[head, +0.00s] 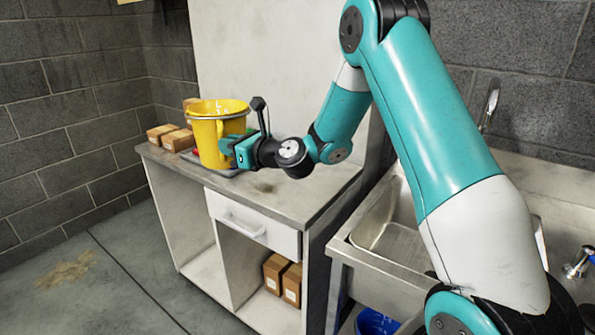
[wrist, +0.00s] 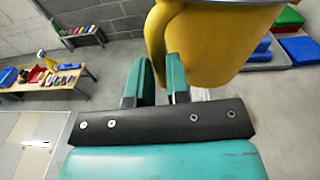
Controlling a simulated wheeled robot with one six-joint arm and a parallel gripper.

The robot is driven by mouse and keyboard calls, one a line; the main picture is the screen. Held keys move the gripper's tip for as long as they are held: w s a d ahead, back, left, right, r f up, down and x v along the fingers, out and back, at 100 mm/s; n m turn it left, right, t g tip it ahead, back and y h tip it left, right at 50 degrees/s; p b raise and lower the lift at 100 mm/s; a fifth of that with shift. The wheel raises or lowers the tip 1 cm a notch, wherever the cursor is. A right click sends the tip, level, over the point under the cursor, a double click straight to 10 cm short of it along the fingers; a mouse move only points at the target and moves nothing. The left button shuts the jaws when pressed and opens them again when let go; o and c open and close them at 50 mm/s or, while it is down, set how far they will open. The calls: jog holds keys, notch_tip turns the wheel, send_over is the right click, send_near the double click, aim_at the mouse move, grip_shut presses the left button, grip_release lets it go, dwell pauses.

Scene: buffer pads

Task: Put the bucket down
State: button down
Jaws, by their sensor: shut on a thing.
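The yellow bucket (head: 213,145) is upright above the left part of the grey counter top (head: 285,190). Its base is close over a grey tray (head: 231,172); I cannot tell whether they touch. My gripper (head: 229,148) reaches the bucket from the right and is shut on its side. In the wrist view the bucket (wrist: 222,48) fills the upper middle, and my gripper (wrist: 160,62) has a yellow part of it at its fingertips. The exact grip point is partly hidden.
Small cardboard boxes (head: 177,140) lie left of the bucket, with another behind it. The counter's right part is bare. A metal sink (head: 395,247) stands to the right. More boxes (head: 283,278) sit on the lower shelf. A back panel (head: 270,70) rises behind the counter.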

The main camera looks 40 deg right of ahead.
jog(key=s+d+r+m+t+h+p, duration=0.1)
jog(key=d+r+m+h+p, duration=0.2)
jog(key=d, duration=0.5)
jog(key=s+d+r+m+h+p, duration=0.1)
jog(key=d+r+m+h, duration=0.1)
jog(key=d+r+h, duration=0.45)
notch_tip(320, 180, down, 22)
jog(key=d+y+b, duration=0.1)
jog(key=d+b, duration=0.1)
jog(key=b, duration=0.5)
jog(key=shift+r, duration=0.1)
jog(key=c, duration=1.1)
grip_release()
jog(key=shift+s+b, duration=0.1)
jog(key=shift+b, duration=0.2)
jog(key=shift+s+f+b, duration=0.2)
jog(key=shift+s+b, duration=0.2)
jog(key=shift+b, duration=0.3)
jog(key=s+a+r+b, duration=0.1)
jog(key=s+b, duration=0.9)
jog(key=s, duration=0.1)
jog(key=shift+r+y+b, duration=0.15)
jog(key=shift+y+b, duration=0.2)
jog(key=shift+b, duration=0.05)
